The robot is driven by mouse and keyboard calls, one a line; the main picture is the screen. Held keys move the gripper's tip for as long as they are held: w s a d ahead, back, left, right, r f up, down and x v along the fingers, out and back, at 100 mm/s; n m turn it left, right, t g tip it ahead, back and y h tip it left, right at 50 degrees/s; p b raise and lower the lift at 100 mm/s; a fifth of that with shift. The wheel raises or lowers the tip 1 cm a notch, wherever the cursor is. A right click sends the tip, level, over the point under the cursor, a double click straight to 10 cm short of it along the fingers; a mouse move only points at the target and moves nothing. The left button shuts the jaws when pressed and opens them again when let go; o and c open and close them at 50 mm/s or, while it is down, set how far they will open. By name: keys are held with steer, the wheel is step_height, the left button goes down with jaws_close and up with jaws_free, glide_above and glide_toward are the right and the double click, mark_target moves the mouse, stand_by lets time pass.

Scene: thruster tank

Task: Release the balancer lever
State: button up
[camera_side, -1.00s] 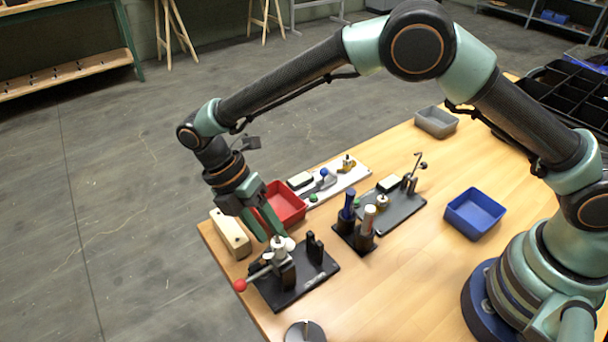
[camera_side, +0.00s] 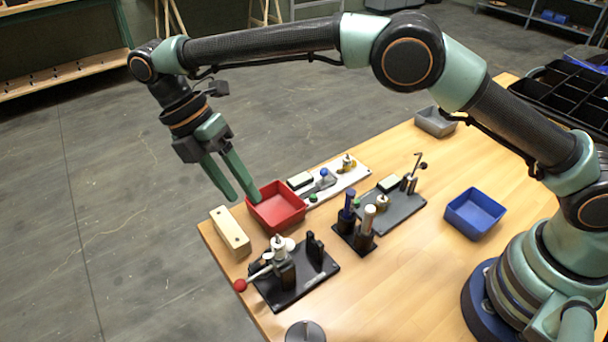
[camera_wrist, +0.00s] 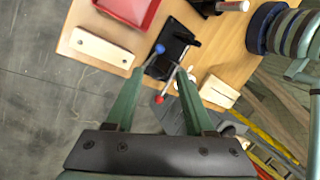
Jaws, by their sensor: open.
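A lever with a red ball end (camera_side: 240,285) belongs to the fixture on a black plate (camera_side: 318,278) at the near left of the table. Its rod slopes down and left past the table edge. The red ball also shows in the wrist view (camera_wrist: 158,99), between my fingers. A blue ball (camera_wrist: 160,48) sits near the black plate in that view. The frames do not show which part is named the balancer. My gripper (camera_side: 245,199) is open and empty, raised well above the fixture, near the red tray in the picture. In the wrist view its fingertips (camera_wrist: 159,74) are spread.
A red tray (camera_side: 277,217) and a wooden block (camera_side: 230,232) lie behind the fixture. A holder with upright handles (camera_side: 355,235), a grey plate (camera_side: 403,214), a white plate (camera_side: 350,178) and a blue tray (camera_side: 475,215) stand further right. Open floor lies left of the table.

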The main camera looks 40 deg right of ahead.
steer(key=c, duration=0.6)
steer(key=shift+m, duration=0.5)
jaws_close()
steer(key=s+d+f+m+t+y, duration=0.1)
steer(key=s+d+m+t+y, duration=0.2)
steer(key=m, duration=1.5)
steer(key=s+d+m+t+y, duration=0.1)
steer(key=s+d+m+t, duration=0.3)
steer(key=m, duration=1.3)
steer(key=shift+m+g, duration=0.3)
steer(key=shift+g, duration=0.1)
steer(key=shift+w+x, duration=0.25)
steer(key=shift+x, duration=1.55)
steer(key=shift+w+x, duration=0.2)
steer(key=shift+x, duration=1.55)
steer(key=shift+w+x, duration=0.25)
steer(key=shift+x, duration=1.55)
